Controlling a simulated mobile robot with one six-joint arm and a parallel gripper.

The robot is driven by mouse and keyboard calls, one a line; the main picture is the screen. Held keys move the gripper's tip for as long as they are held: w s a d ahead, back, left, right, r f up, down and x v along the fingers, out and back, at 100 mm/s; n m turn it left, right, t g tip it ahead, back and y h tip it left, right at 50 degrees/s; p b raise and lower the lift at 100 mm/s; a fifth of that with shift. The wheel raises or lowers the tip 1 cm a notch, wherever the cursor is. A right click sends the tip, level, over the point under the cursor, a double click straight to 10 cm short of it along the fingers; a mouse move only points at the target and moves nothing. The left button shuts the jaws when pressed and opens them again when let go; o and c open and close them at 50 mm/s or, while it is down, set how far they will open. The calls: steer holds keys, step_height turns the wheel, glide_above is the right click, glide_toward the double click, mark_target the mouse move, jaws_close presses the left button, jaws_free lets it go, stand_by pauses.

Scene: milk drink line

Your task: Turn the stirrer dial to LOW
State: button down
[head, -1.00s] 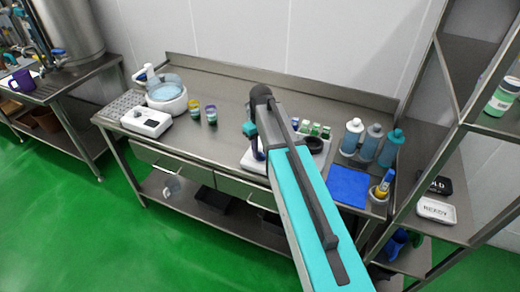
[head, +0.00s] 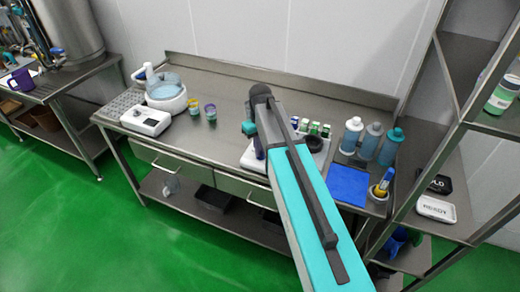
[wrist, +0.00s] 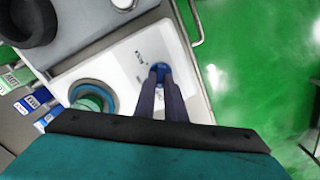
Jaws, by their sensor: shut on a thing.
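The stirrer is a white device (wrist: 135,50) on the steel bench, with small dark markings on its top panel. Its blue dial (wrist: 160,68) shows at the fingertips in the wrist view. My gripper (wrist: 162,84) is shut on the dial, with its two dark fingers reaching down onto it. The fingers cover part of the dial, and I cannot tell where it points or read the markings. A green-tinted vessel (wrist: 93,98) sits in a blue ring beside the dial.
A dark round thing (wrist: 25,38) is close by. Two small cups (head: 210,112) and a white device (head: 146,120) stand left.

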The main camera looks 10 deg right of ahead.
steer(key=m+b, duration=0.1)
steer(key=m, duration=0.4)
steer(key=shift+d+m, duration=0.1)
steer(key=shift+m, duration=0.3)
steer(key=m+b, duration=0.1)
steer(key=m, duration=0.4)
steer(key=shift+d, duration=0.15)
steer(key=shift+m, duration=0.3)
steer(key=c, duration=1.8)
jaws_free()
steer(key=shift+r, duration=0.15)
steer(key=shift+r+b, duration=1.9)
steer(key=shift+r, duration=4.9)
